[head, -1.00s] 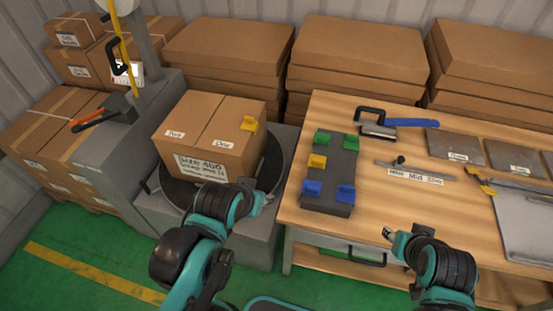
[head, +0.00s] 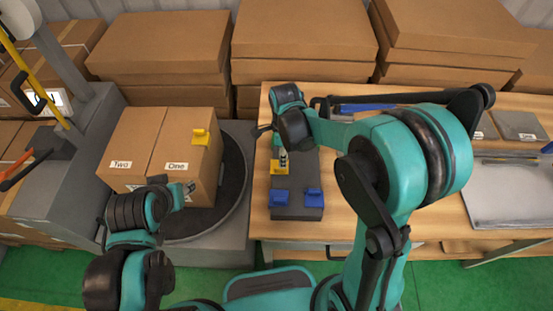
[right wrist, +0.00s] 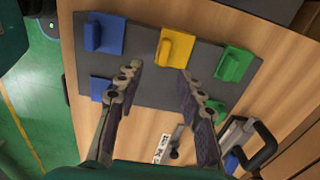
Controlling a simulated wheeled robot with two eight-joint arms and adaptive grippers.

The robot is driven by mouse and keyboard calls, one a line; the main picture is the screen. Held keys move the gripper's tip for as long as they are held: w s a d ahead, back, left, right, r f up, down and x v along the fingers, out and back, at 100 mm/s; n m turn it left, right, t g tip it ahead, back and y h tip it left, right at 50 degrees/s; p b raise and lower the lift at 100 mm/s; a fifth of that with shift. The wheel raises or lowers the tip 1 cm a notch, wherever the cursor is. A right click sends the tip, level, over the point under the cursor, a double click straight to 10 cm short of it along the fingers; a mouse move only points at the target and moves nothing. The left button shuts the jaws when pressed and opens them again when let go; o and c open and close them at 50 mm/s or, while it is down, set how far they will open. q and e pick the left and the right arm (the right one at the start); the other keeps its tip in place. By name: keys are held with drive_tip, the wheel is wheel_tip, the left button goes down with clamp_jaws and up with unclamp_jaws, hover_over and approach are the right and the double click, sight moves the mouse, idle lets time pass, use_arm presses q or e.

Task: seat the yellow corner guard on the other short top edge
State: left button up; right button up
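The cardboard box (head: 146,149) sits on a dark round turntable (head: 234,190), with one yellow corner guard (head: 201,137) on its right top edge. Another yellow corner guard (head: 277,169) stands on the grey holder (head: 297,213); the right wrist view shows it (right wrist: 176,47) too. My right gripper (head: 283,157) is above the holder. In the right wrist view my right gripper (right wrist: 160,71) is open and empty, its fingertips pointing towards the yellow guard. My left gripper (head: 188,187) is at the near side of the box; its finger opening is unclear.
Blue guards (head: 279,198) and green guards (right wrist: 234,64) flank the yellow one on the holder. A black-handled tool (right wrist: 254,142) lies on the wooden bench (head: 258,225) beyond the holder. Stacked cartons (head: 305,40) stand behind; my right arm covers much of the bench.

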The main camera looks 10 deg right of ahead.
drive_tip(key=shift+f, duration=0.45)
wheel_tip(320, 180, down, 2)
drive_tip(key=shift+b, duration=0.45)
drive_tip(key=f, duration=0.1)
drive_tip(key=f+b, duration=0.1)
drive_tip(key=f, duration=0.2)
drive_tip(key=shift+w+a+f+b, duration=0.1)
drive_tip(key=shift+w+a+b, duration=0.05)
drive_tip(key=shift+w+b, duration=0.25)
drive_tip(key=shift+f, duration=0.45)
drive_tip(key=shift+r, duration=0.1)
drive_tip(key=shift+c, duration=0.9)
clamp_jaws()
